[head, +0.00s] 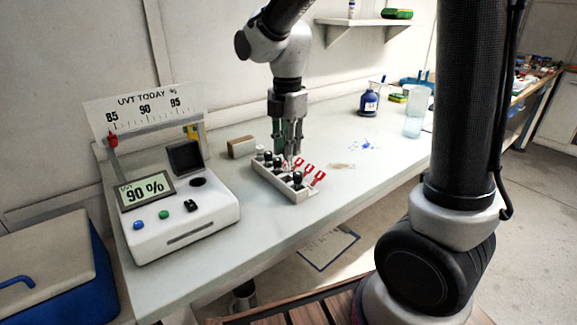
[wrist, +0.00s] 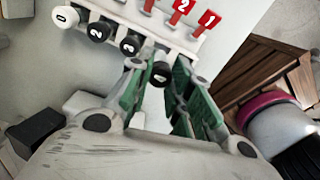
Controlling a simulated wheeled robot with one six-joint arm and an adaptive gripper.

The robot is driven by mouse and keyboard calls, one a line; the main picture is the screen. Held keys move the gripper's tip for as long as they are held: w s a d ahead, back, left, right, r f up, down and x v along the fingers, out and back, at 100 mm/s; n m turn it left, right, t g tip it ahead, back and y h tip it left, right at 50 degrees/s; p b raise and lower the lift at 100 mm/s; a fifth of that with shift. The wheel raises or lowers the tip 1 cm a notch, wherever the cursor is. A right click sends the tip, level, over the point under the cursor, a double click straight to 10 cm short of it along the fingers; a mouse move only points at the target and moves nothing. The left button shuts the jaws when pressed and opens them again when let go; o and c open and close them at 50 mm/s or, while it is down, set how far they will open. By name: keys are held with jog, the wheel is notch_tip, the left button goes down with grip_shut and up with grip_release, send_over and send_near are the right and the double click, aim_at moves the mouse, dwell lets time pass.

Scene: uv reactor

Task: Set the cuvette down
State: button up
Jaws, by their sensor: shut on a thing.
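In the wrist view, a cuvette with a black numbered cap (wrist: 162,73) sits between the green-padded fingers of my gripper (wrist: 160,80). The jaws are shut on it. Its body is mostly hidden, and I cannot tell how deep it sits. The pale rack (wrist: 172,38) lies right by the fingertips. Other capped cuvettes stand in it: a white cap 1 (wrist: 66,17), a black cap 2 (wrist: 100,32) and a black cap 3 (wrist: 130,45). In the head view, my gripper (head: 287,150) points down over the rack (head: 268,179).
Red numbered tags (head: 318,178) stand along the rack's right side. A white meter (head: 185,220) reading 90 % stands to the left, with a brown block (head: 241,147) behind. A blue bottle (head: 370,102) and clear cups (head: 415,115) are farther right. The bench front is clear.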

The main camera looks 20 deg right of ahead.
aim_at(287, 172)
jog(key=shift+a+f, duration=0.1)
jog(key=shift+f, duration=2.3)
jog(key=shift+f, duration=0.15)
jog(key=o, duration=0.6)
